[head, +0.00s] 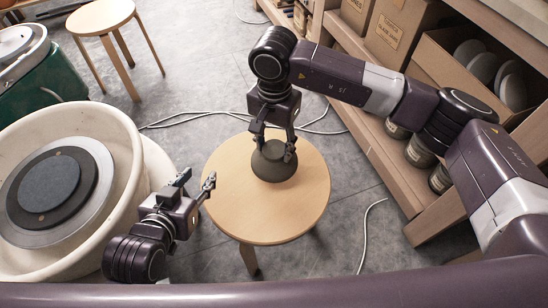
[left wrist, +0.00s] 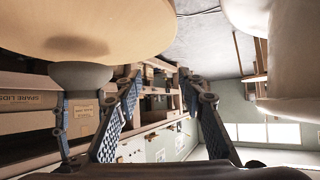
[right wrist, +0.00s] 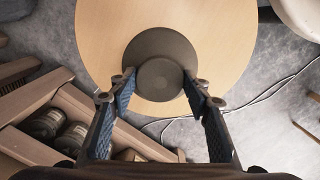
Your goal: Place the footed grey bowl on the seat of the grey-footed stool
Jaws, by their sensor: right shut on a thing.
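The footed grey bowl (head: 273,167) is upside down, its wide rim facing down and its round foot on top. My right gripper (head: 272,146) is shut on its foot. The bowl hangs over the light wood seat of the near stool (head: 231,205). In the left wrist view the bowl (left wrist: 80,76) and its shadow on the seat (left wrist: 140,25) look apart, so a small gap shows. In the right wrist view the fingers (right wrist: 159,92) flank the bowl (right wrist: 150,50). My left gripper (head: 196,181) is open and empty at the seat's left edge. This stool's feet are hidden.
A second wooden stool (head: 101,17) stands at the back left. A pottery wheel in a cream basin (head: 125,140) is at left, beside a green tub (head: 60,75). Wooden shelving (head: 340,75) with boxes and jars lines the right. A white cable (head: 215,113) crosses the floor.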

